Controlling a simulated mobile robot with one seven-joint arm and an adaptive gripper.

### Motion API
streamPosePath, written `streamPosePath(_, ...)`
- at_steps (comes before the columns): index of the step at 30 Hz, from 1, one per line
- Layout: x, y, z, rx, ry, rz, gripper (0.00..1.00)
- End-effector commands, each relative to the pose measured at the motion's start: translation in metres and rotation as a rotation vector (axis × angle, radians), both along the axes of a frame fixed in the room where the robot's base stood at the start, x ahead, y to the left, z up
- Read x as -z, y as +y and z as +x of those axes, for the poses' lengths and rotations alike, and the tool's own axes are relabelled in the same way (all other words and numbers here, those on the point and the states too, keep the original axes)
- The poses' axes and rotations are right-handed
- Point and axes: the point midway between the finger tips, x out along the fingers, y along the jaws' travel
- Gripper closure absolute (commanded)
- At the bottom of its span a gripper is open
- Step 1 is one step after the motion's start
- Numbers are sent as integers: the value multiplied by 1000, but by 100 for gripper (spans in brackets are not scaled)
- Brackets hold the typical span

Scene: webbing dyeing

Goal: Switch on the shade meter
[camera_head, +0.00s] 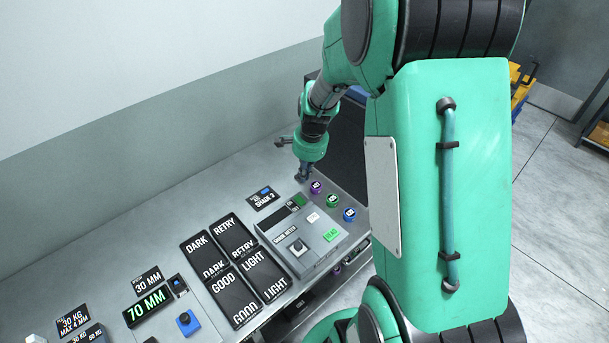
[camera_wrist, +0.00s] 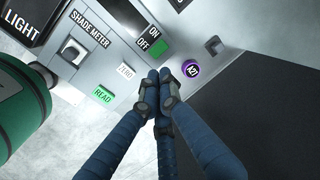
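The shade meter (camera_head: 301,236) is a grey box on the bench, with a dark screen, a dark socket, a white ZERO button and a green READ button. In the wrist view the shade meter (camera_wrist: 98,58) fills the upper left. Its ON/OFF switch (camera_wrist: 158,47) has a green part beside the OFF label; it is small in the head view (camera_head: 297,201). My gripper (camera_head: 302,177) points down near the meter's far end. In the wrist view my gripper's blue fingers (camera_wrist: 159,76) are together and empty, just below the switch in the picture. Contact cannot be told.
Purple (camera_head: 316,187), green (camera_head: 333,200) and blue (camera_head: 349,214) round items stand beside the meter. DARK, RETRY, GOOD and LIGHT trays (camera_head: 234,262) lie to its left. A SHADE 2 sign (camera_head: 265,198) stands behind. A blue button box (camera_head: 188,320) is further left.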

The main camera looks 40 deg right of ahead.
Motion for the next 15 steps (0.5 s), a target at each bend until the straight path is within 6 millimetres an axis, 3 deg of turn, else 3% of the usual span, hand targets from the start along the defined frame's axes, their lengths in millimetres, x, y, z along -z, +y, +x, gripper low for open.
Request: streamPosePath(15,81,0,12,0,1,0,100)
